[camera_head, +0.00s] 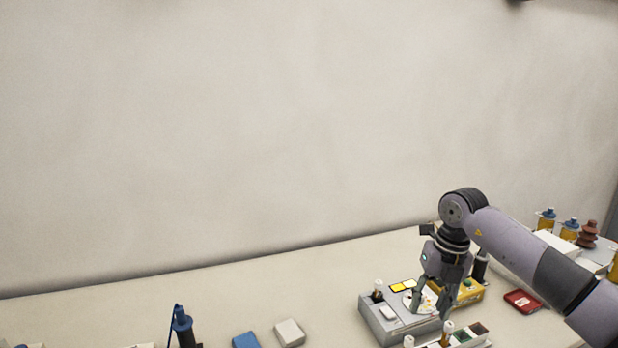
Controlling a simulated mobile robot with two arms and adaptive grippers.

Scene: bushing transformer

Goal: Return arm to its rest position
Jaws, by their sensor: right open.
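My right arm reaches in from the right edge. Its gripper (430,303) points down over a grey box-shaped unit (379,328) on the table and is open. The fingers stand apart above or close to the top of the unit; I cannot tell whether they touch it. The unit carries yellow labels, a white round part and a dark post with a white top (378,290) at its left corner. Part of the unit is hidden behind the gripper. My left gripper is not in view.
A yellow box with a green button (467,284) sits right of the gripper. A tray of small parts (470,335) is in front. Blue (246,341) and white blocks (289,333) lie left. The back table is clear.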

